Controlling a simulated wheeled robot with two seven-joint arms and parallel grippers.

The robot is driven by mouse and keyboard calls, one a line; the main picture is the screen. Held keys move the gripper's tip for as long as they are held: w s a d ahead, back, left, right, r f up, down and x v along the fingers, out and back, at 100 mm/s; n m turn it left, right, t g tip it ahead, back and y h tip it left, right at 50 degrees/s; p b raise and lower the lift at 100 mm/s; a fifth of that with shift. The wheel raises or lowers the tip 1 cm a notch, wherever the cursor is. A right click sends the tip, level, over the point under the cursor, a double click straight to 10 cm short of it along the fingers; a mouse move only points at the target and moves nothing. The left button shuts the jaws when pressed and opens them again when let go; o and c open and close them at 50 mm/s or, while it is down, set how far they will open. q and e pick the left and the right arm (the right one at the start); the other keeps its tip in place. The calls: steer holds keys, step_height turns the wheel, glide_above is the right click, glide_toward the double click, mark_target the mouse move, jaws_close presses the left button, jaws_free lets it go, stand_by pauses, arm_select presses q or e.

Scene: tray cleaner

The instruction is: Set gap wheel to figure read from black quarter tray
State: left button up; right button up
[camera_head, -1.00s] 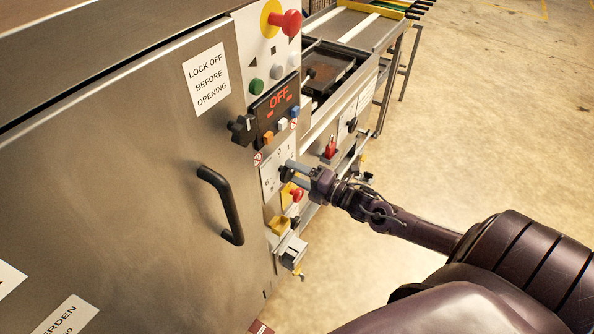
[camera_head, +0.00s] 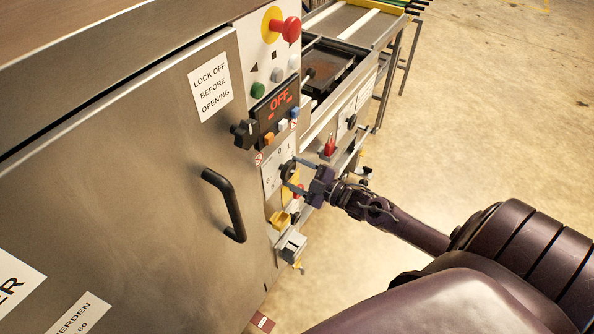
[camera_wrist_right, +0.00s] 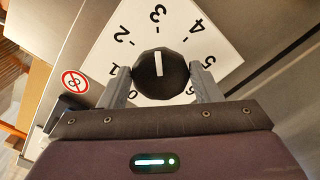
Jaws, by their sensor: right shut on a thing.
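The gap wheel is a black faceted knob (camera_wrist_right: 160,74) with a white pointer line, on a white dial plate (camera_wrist_right: 213,48) with figures. In the right wrist view its line points at the 3. My right gripper (camera_wrist_right: 161,86) is shut on the knob, one grey finger on each side. In the head view the right gripper (camera_head: 289,174) is at the dial plate (camera_head: 270,180) on the machine front, partly covering it. A dark tray (camera_head: 345,62) lies on the infeed at the back; no figure on it is readable. My left gripper is not in view.
Above the dial are an OFF display (camera_head: 279,101), a black side knob (camera_head: 243,133) and a red stop button (camera_head: 291,28). A yellow part (camera_head: 280,220) and grey block (camera_head: 291,244) stick out below. A black door handle (camera_head: 225,205) is left. Floor at right is clear.

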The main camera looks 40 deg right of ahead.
steer(key=m+p, duration=0.1)
steer(key=m, duration=0.3)
steer(key=shift+m, duration=0.4)
steer(key=m, duration=0.2)
steer(key=m+p, duration=0.1)
steer(key=m, duration=0.1)
steer(key=shift+s+a+f, duration=0.1)
steer(key=shift+a+f, duration=0.05)
steer(key=shift+a, duration=0.05)
steer(key=shift+m, duration=0.3)
steer(key=o, duration=1)
steer(key=shift+c, duration=0.2)
steer(key=v, duration=0.7)
steer(key=shift+s+d+b, duration=0.15)
steer(key=shift+s+b, duration=0.15)
steer(key=shift+s, duration=0.05)
